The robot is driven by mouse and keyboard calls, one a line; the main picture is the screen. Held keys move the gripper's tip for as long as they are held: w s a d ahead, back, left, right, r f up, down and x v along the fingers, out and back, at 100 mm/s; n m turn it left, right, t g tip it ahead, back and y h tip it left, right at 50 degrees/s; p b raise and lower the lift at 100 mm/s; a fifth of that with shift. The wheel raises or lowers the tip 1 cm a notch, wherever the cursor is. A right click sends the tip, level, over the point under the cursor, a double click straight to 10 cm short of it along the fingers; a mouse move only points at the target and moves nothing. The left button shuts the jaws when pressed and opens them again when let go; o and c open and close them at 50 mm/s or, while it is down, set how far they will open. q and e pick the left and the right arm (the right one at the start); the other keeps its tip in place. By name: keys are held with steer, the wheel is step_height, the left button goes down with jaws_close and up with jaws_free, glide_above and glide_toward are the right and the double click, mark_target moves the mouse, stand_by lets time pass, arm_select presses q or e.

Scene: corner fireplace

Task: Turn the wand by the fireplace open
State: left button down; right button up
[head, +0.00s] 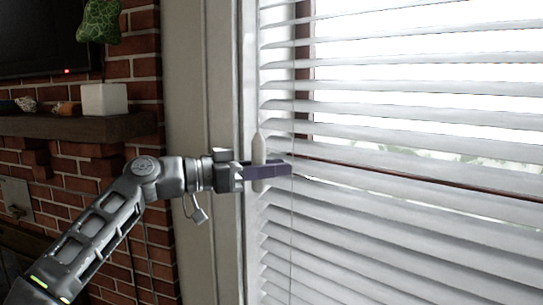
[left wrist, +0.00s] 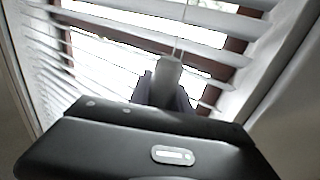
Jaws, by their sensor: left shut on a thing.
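The wand (head: 258,150) is a pale, upright, tapered rod in front of the left edge of the white window blinds (head: 400,190). My left gripper (head: 266,171) reaches in from the left at the wand's lower part and is shut on it. In the left wrist view the wand (left wrist: 167,80) stands between the dark fingers of my left gripper (left wrist: 162,92), with thin cords above it. The blind slats are tilted, with bright gaps between them. My right gripper is in neither view.
A brick fireplace wall (head: 75,185) with a dark wooden mantel (head: 80,127) stands at the left. A white box (head: 104,100) and small items sit on the mantel. A dark screen (head: 45,35) hangs above. The window's side frame (head: 215,80) is close behind my gripper.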

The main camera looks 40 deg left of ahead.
arm_select(q)
steer(key=shift+s+d+r+m+g+h+p, duration=0.15)
steer(key=shift+m+g+h+p, duration=0.3)
steer(key=shift+m+g+h, duration=0.45)
steer(key=shift+s+d+f+m+g+h+p, duration=0.15)
steer(key=shift+m+g+h+p, duration=0.25)
steer(key=shift+m+g+h, duration=0.45)
steer(key=shift+h, duration=0.35)
steer(key=c, duration=1.2)
jaws_free()
steer(key=shift+n+t, duration=0.25)
